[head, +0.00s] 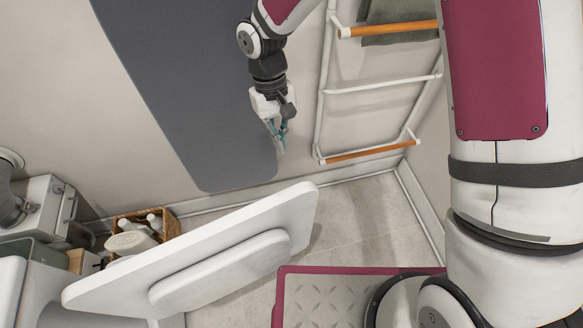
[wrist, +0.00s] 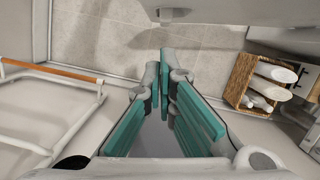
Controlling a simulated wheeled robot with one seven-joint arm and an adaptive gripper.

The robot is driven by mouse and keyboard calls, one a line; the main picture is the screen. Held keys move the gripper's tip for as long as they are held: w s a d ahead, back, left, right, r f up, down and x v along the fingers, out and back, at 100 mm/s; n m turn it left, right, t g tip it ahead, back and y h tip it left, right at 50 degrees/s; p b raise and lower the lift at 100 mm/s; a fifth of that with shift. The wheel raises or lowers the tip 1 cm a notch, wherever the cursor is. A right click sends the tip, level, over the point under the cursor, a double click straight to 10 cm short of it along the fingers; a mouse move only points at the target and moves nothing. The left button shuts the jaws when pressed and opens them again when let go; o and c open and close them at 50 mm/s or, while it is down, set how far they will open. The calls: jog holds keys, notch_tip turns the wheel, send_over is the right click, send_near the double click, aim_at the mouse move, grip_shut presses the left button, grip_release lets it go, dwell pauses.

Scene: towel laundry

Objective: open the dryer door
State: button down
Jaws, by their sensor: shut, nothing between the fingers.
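The dryer door (head: 215,240) is a white panel with a raised inner pad, standing swung out from the dryer (head: 28,295), whose pale edge shows at the lower left in the head view. The dryer's opening is hidden. My gripper (head: 280,148) hangs beyond the door's far edge, above its right end in the picture and apart from it. Its teal fingers are shut with nothing between them; they also show in the wrist view (wrist: 166,80). A pale panel, probably the door (wrist: 225,10), crosses the top of the wrist view, clear of the fingertips.
A wicker basket (head: 170,222) with white bottles stands behind the door, near a grey metal box (head: 40,205) on the left. A white rack with orange bars (head: 370,151) is on the wall at right. Bare tiled floor (head: 355,215) lies right of the door.

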jog(key=s+d+f+p, duration=0.1)
jog(key=s+d+f, duration=0.2)
jog(key=f, duration=0.6)
jog(key=shift+s+f, duration=0.3)
jog(key=shift+s, duration=1.05)
